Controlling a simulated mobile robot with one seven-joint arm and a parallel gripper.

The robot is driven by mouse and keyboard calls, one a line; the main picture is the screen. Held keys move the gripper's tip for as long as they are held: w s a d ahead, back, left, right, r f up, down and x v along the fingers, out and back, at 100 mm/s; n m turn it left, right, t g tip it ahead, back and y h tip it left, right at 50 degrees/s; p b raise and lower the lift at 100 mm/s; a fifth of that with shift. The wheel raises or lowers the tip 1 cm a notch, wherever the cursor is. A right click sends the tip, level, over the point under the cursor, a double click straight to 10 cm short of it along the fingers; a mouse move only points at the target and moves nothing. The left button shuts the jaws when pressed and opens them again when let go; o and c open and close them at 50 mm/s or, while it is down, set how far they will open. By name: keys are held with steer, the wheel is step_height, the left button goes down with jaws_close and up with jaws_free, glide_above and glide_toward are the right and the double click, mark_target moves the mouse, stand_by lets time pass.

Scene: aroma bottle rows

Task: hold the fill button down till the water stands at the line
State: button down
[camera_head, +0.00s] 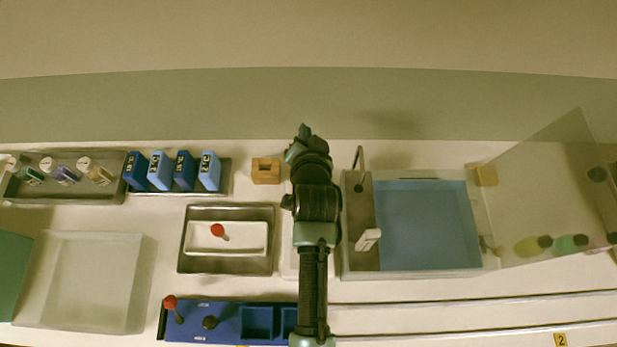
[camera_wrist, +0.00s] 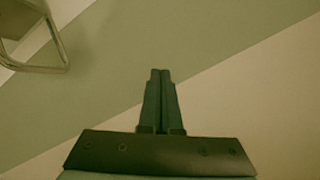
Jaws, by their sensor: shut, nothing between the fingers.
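A rectangular basin (camera_head: 483,230) holds flat blue water (camera_head: 425,225), right of my arm. A fill line on its wall is too small to make out. A grey panel (camera_head: 358,262) runs along the basin's left side, with a bent metal spout (camera_head: 359,157) at its back and a pale lever-like piece (camera_head: 368,238) near its front. I cannot tell which part is the fill button. My gripper (camera_head: 303,131) is shut and empty, behind and left of the basin, apart from it. In the wrist view my gripper (camera_wrist: 160,72) points at bare surfaces; a bent metal tube (camera_wrist: 45,68) shows upper left.
Several blue boxes (camera_head: 185,171) and a tray of capped bottles (camera_head: 22,190) stand at the back left. A wooden block (camera_head: 265,170) sits just left of my arm. A clear slanted panel (camera_head: 555,175) stands at the right. A blue panel with knobs (camera_head: 225,326) lies in front.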

steer(key=s+f+m+g+p, duration=0.1)
steer(key=s+f+g+p, duration=0.1)
steer(key=s+f, duration=0.5)
steer(key=shift+s+d+f+g, duration=0.2)
steer(key=shift+f+g, duration=0.2)
steer(key=shift+f, duration=0.45)
steer(key=shift+w, duration=0.1)
step_height(320, 180, down, 9)
steer(key=b, duration=0.8)
steer(key=shift+r, duration=0.15)
stand_by(0.7)
steer(key=shift+f+b, duration=0.3)
steer(key=shift+f, duration=0.15)
